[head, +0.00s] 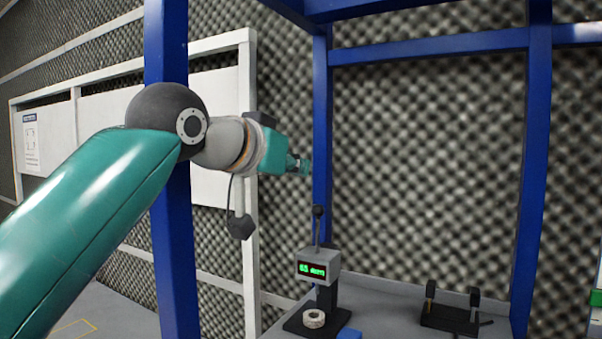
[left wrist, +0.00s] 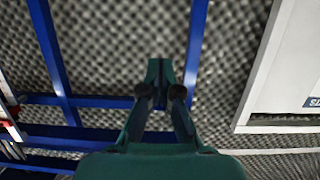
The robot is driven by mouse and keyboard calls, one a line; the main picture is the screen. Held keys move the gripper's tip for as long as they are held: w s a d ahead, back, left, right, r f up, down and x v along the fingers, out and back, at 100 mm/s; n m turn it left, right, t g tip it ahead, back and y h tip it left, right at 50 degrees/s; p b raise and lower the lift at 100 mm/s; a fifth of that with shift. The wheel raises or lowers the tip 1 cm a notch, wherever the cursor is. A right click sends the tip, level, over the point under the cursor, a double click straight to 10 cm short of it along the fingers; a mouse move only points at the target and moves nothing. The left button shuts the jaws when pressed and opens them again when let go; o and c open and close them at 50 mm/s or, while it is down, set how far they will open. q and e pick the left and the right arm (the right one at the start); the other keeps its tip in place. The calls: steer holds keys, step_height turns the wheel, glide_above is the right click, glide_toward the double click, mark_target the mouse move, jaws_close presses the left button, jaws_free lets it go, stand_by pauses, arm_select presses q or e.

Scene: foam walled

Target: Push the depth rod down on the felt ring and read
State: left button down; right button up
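The depth gauge (head: 318,265) stands on the bench in the head view, with a lit green display that seems to read 63 mm, though the digits are small. Its depth rod (head: 317,225) sticks up from the top with a dark knob. The pale felt ring (head: 313,319) lies on the gauge's dark base, below the head. My left gripper (head: 305,166) is in the air above the gauge, slightly left of the rod's knob and apart from it. In the left wrist view its fingertips (left wrist: 160,72) are together with nothing seen between them. My right gripper is not in view.
A black stand with two posts (head: 450,317) is on the bench (head: 385,298) to the right. A small blue object (head: 348,334) lies by the gauge's base. Blue frame posts (head: 322,130) rise around the bench. Foam walls are behind.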

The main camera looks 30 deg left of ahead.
arm_select(q)
steer(key=w+a+f, duration=0.1)
steer(key=w+f, duration=0.5)
steer(key=w, duration=0.1)
steer(key=shift+a, duration=0.2)
